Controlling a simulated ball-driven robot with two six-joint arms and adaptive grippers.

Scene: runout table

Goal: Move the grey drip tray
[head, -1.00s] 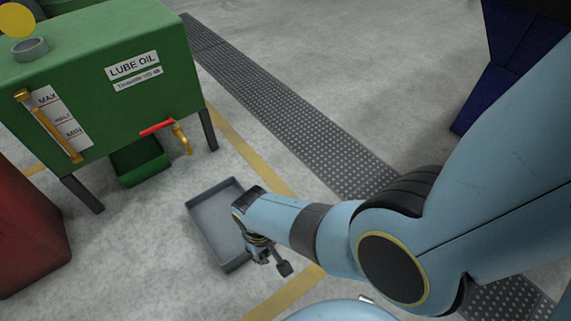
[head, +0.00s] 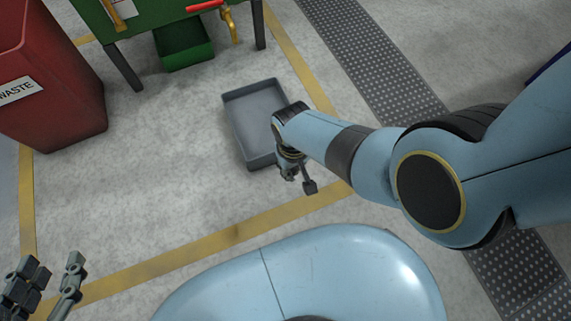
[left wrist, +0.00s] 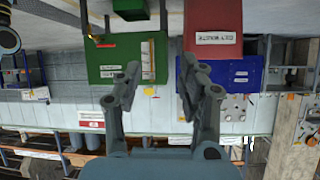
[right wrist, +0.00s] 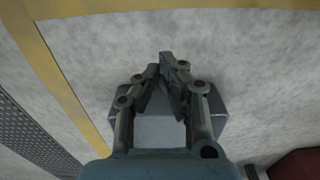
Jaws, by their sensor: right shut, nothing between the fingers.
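The grey drip tray (head: 241,143) is a shallow rectangular pan lying flat on the concrete floor in the head view. My right gripper (head: 298,184) hangs over its lower right side, and my right arm hides part of its right edge. In the right wrist view, the right fingertips (right wrist: 165,65) meet with nothing between them. The tray (right wrist: 160,130) shows behind and between those fingers; I cannot tell whether they touch it. My left gripper (head: 48,285) is open and empty at the lower left of the head view; its spread fingers (left wrist: 155,85) show in the left wrist view.
A green lube oil tank (head: 150,18) on legs stands behind the tray, with a green bin (head: 183,48) beneath it. A red waste bin (head: 50,90) stands left. Yellow floor lines (head: 235,234) and a studded grey strip (head: 375,60) cross the floor. Floor left of the tray is clear.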

